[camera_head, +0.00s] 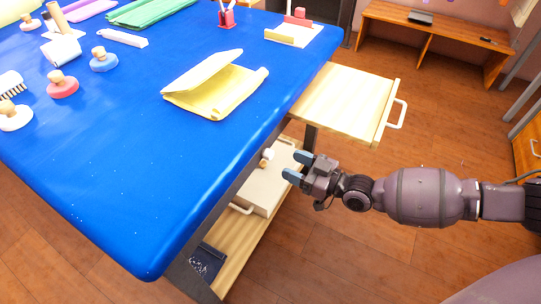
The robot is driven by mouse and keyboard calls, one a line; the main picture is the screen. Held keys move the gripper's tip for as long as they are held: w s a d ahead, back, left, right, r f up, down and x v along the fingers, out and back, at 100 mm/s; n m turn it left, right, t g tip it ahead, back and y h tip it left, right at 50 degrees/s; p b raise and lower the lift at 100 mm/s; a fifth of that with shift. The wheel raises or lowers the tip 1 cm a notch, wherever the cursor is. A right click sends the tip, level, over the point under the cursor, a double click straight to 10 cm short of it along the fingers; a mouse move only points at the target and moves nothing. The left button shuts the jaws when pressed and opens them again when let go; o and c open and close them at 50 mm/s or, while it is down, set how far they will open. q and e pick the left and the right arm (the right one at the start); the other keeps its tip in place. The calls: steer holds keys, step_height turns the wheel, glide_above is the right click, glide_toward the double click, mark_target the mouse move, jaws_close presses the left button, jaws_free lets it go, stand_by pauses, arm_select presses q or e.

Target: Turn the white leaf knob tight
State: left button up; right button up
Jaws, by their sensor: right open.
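A small white knob (267,154) shows just past the blue table's right edge, below the tabletop. I cannot tell how tight it is. My right gripper (297,167) reaches in from the right. Its two blue-grey fingertips are apart, with nothing between them, and point left toward the knob. In the picture a gap shows between fingertips and knob. A pale wooden leaf (340,100) with a white bar handle (397,114) sticks out from the table's right side, above and right of the gripper. My left gripper is out of view.
A folded yellow cloth (215,85) lies on the blue table (150,170). Several knobbed stampers, including a red one (62,86), stand at the left. A pale box (262,190) with a white handle sits under the table edge. Open wooden floor lies at the right.

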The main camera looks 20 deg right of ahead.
mark_target(272, 157)
steer(key=b+x, duration=0.1)
steer(key=x, duration=0.5)
steer(key=shift+w+a, duration=0.25)
steer(key=shift+w, duration=0.1)
steer(key=c, duration=0.9)
